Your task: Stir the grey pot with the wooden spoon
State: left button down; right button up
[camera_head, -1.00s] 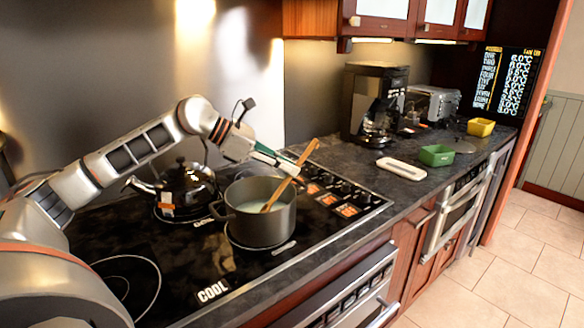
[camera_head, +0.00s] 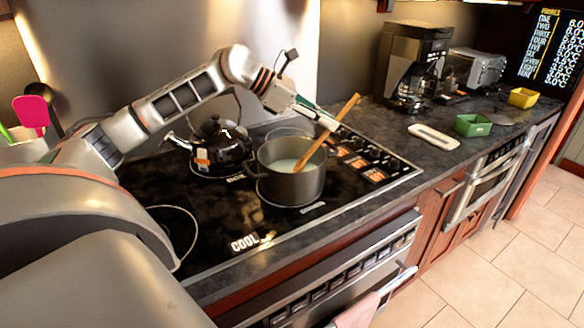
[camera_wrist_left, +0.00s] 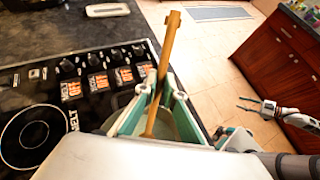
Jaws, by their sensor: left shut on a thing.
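The grey pot (camera_head: 289,187) stands on the black glass cooktop with a pale liquid inside. The wooden spoon (camera_head: 316,146) leans in it, its lower end in the liquid and its handle tilted up to the right. My left gripper (camera_head: 328,124) is shut on the spoon's handle above the pot's right rim. In the left wrist view the spoon (camera_wrist_left: 169,48) passes between the fingers of my left gripper (camera_wrist_left: 158,84), and the pot is mostly hidden below. My right gripper (camera_wrist_left: 249,104) shows at the right of that view, fingers apart and empty, away from the pot.
A black kettle (camera_head: 222,150) stands close behind and left of the pot. Burner knobs (camera_head: 362,162) lie to its right. Further right are a white tray (camera_head: 434,137), a green bowl (camera_head: 473,125), a yellow bowl (camera_head: 522,97) and a coffee maker (camera_head: 412,65).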

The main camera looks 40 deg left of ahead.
aim_at(352, 98)
pick_arm(q)
jog(key=shift+w+d+r+p, duration=0.25)
jog(key=shift+d+r+p, duration=0.05)
jog(key=shift+r+p, duration=0.35)
jog(key=shift+w+d+r+p, duration=0.25)
jog(key=shift+r+p, duration=0.3)
jog(key=shift+p, duration=0.15)
jog(key=shift+w+d+r+p, duration=0.1)
jog(key=shift+w+r+p, duration=0.05)
jog(key=shift+r+p, duration=0.25)
jog(key=shift+w+d+r+p, duration=0.4)
jog(key=shift+r+p, duration=0.25)
jog(key=shift+p, duration=0.35)
jog(key=shift+d+r, duration=0.1)
jog(key=shift+r, duration=0.05)
jog(key=shift+w+d+r, duration=0.25)
jog(key=shift+w+r, duration=0.05)
jog(key=shift+r, duration=0.2)
jog(key=shift+w+d+r, duration=0.3)
jog(key=shift+d+r, duration=0.05)
jog(key=shift+r, duration=0.3)
jog(key=shift+w+d+r, duration=0.3)
jog(key=shift+r, duration=0.3)
pick_arm(e)
jog(key=shift+h, duration=0.4)
jog(key=d+r, duration=0.1)
jog(key=s+d+r, duration=0.1)
jog(key=r, duration=0.1)
jog(key=shift+r, duration=0.2)
jog(key=shift+s+d, duration=0.1)
